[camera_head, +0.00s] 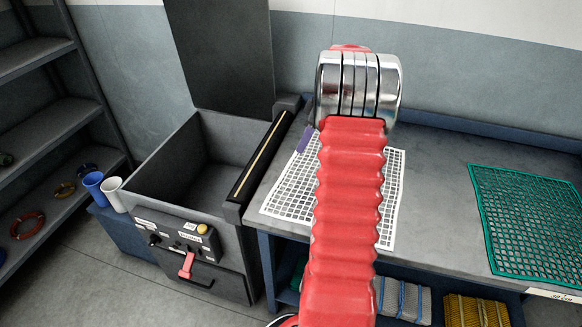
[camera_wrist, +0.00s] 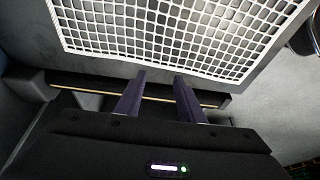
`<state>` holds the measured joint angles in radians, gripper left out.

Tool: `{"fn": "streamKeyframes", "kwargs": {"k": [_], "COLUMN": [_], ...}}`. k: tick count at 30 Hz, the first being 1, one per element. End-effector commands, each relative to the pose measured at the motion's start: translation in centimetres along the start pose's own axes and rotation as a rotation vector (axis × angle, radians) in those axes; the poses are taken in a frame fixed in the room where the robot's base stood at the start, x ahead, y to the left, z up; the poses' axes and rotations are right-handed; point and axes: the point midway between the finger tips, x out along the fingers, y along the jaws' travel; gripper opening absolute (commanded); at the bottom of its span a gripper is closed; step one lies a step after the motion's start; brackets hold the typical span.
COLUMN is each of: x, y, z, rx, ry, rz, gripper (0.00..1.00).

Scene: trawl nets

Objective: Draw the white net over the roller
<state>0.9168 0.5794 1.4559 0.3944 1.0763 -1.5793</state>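The white net (camera_head: 290,193) lies flat on the grey worktable, partly hidden under my red arm. It fills the upper part of the wrist view (camera_wrist: 170,35). The roller (camera_head: 260,155) is a black bar with a yellow line along the table's left edge, beside the open bin; in the wrist view (camera_wrist: 85,88) it runs behind my fingers. My gripper (camera_wrist: 160,75) has two purple fingers standing apart with a clear gap. The fingertips are close to the net's near edge; I cannot tell whether they touch it. In the head view one purple finger (camera_head: 305,139) shows beside the wrist.
The dark open bin (camera_head: 153,165) stands left of the roller, with a control panel and red lever (camera_head: 187,265) on its front. A green net (camera_head: 530,225) lies on the table's right side. White (camera_head: 113,194) and blue (camera_head: 94,187) cups stand left of the bin.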

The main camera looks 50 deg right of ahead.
Motion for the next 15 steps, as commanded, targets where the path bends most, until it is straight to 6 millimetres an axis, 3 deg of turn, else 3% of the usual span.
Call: {"fn": "streamKeyframes", "kwargs": {"k": [8, 15], "x": [0.7, 2.8], "y": [0.0, -0.1], "z": [0.0, 0.0], "rx": [0.001, 0.0], "ry": [-0.001, -0.001], "rz": [-0.001, -0.002], "gripper": [0.35, 0.35]}}
